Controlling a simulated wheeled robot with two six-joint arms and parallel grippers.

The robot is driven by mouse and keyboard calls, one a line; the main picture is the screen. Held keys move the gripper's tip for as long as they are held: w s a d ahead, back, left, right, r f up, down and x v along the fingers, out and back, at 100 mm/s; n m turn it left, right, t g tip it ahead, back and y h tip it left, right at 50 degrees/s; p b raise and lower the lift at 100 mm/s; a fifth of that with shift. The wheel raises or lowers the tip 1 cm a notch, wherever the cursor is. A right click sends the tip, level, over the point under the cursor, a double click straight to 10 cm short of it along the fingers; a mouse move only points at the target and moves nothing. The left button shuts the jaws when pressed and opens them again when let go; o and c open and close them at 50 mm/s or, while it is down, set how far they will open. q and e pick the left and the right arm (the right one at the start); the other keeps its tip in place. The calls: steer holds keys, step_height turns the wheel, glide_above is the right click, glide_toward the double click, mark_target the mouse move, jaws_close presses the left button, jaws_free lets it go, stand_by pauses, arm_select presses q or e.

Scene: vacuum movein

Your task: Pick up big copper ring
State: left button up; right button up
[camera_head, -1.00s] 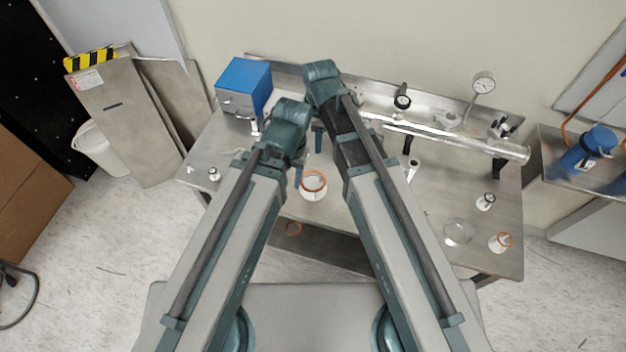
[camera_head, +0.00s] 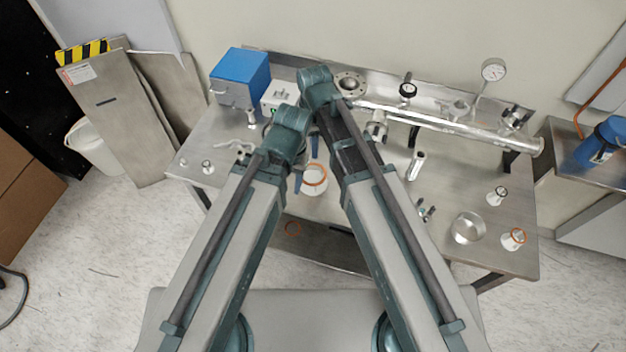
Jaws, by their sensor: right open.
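A big copper-coloured ring (camera_head: 314,174) lies on a pale round piece on the steel table, just right of my left forearm. My right gripper (camera_head: 306,164) is open, with two blue fingers showing between my arms, close to the big ring's left side. I cannot tell whether a finger touches it. My arms hide part of the gripper. My left gripper is hidden behind the arms.
A blue box (camera_head: 237,78) and a white device (camera_head: 281,96) stand at the back left. A long metal tube (camera_head: 450,124) runs along the back. A round glass-like dish (camera_head: 468,228) and small fittings stand at the right. A gauge (camera_head: 493,70) rises behind.

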arm_select(q)
steer(key=shift+f, duration=0.7)
arm_select(e)
steer(key=shift+f, duration=0.7)
arm_select(q)
steer(key=shift+b, duration=0.3)
step_height(320, 180, down, 5)
steer(key=b, duration=0.5)
steer(key=shift+f, duration=0.1)
arm_select(e)
steer(key=f, duration=0.5)
steer(key=shift+a+f, duration=0.15)
steer(key=shift+a, duration=0.1)
arm_select(q)
steer(key=shift+f+b, duration=0.25)
steer(key=shift+b, duration=0.05)
arm_select(e)
steer(key=shift+f, duration=0.2)
jaws_close()
